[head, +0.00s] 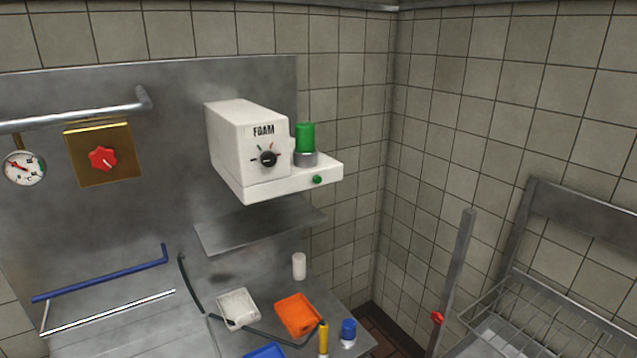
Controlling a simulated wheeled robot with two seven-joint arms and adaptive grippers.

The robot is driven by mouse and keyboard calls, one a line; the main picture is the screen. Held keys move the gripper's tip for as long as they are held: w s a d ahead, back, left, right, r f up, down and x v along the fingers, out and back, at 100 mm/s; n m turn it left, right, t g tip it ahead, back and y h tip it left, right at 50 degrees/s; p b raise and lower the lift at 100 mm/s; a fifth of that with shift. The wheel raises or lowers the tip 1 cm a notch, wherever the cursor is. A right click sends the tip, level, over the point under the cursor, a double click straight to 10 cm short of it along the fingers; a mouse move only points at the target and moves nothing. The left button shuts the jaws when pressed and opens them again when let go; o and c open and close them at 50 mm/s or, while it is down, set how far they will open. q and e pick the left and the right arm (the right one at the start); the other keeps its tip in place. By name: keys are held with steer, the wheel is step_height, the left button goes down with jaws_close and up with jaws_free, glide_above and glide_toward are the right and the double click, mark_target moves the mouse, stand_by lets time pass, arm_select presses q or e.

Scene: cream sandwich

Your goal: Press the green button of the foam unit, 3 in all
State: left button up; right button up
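The foam unit (225,145) is a white box marked FOAM, fixed on the steel back panel. Its front has a black dial (268,158). A green cylinder (305,136) stands upright in a grey collar on the unit's right-hand ledge. A small round green button or lamp (317,180) sits on the front edge of that ledge; I cannot tell which. Nothing touches either green part. Neither of my grippers shows in the head view.
A steel shelf (262,228) lies below the unit. A white cup (299,265), white tray (238,308), orange tray (298,315) and blue-capped item (348,330) are on the counter. A red knob (103,159) and rail (75,115) are left. A wire rack (540,320) is right.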

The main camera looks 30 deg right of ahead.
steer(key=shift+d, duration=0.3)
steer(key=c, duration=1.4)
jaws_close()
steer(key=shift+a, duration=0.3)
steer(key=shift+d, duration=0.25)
